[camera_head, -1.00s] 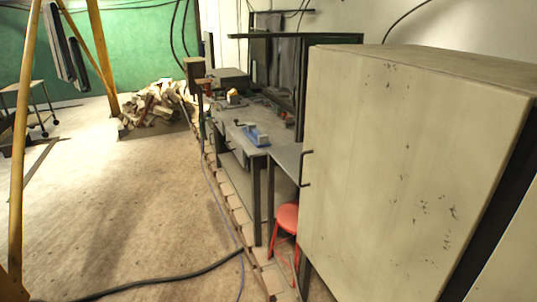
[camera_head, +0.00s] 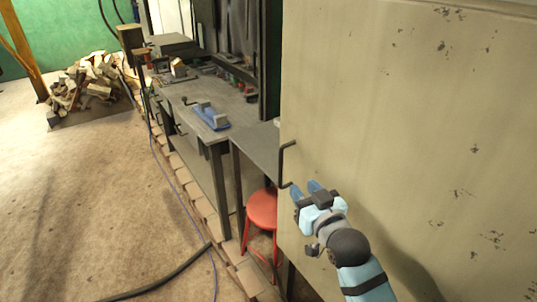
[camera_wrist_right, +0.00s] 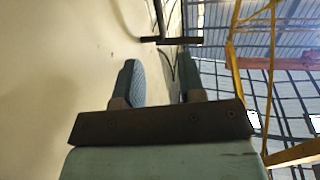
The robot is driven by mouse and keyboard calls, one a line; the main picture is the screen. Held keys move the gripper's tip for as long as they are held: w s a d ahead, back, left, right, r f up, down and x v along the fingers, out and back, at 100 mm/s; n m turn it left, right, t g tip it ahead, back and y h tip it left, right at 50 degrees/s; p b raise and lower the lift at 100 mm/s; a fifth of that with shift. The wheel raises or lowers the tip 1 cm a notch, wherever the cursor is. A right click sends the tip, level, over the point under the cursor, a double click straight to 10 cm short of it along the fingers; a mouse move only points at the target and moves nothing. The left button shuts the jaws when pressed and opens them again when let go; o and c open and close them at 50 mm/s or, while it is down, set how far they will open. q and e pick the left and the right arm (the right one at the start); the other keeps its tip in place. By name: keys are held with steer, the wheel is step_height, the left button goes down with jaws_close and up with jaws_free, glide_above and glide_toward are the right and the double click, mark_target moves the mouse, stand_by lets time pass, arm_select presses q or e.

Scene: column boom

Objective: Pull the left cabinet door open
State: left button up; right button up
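The left cabinet door (camera_head: 400,130) is a large cream panel with chipped paint, filling the right of the head view; it looks shut. Its black bar handle (camera_head: 286,165) is at the door's left edge. My right gripper (camera_head: 305,188) is just right of the handle's lower end, in front of the door. In the right wrist view, the gripper (camera_wrist_right: 160,72) has its two blue fingers apart with nothing between them. The dark handle (camera_wrist_right: 172,40) shows just beyond the fingertips there, apart from them. My left gripper is not in view.
A red stool (camera_head: 262,208) stands left of the door, under a grey workbench (camera_head: 235,118) that carries a blue tool (camera_head: 212,117). A dark cable (camera_head: 160,280) lies on the floor. The floor to the left is open, with a rubble pile (camera_head: 90,88) farther back.

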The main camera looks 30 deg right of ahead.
mark_target(282, 161)
steer(key=w, duration=0.8)
steer(key=w+p, duration=0.1)
steer(key=w, duration=0.4)
steer(key=shift+d, duration=0.4)
jaws_close()
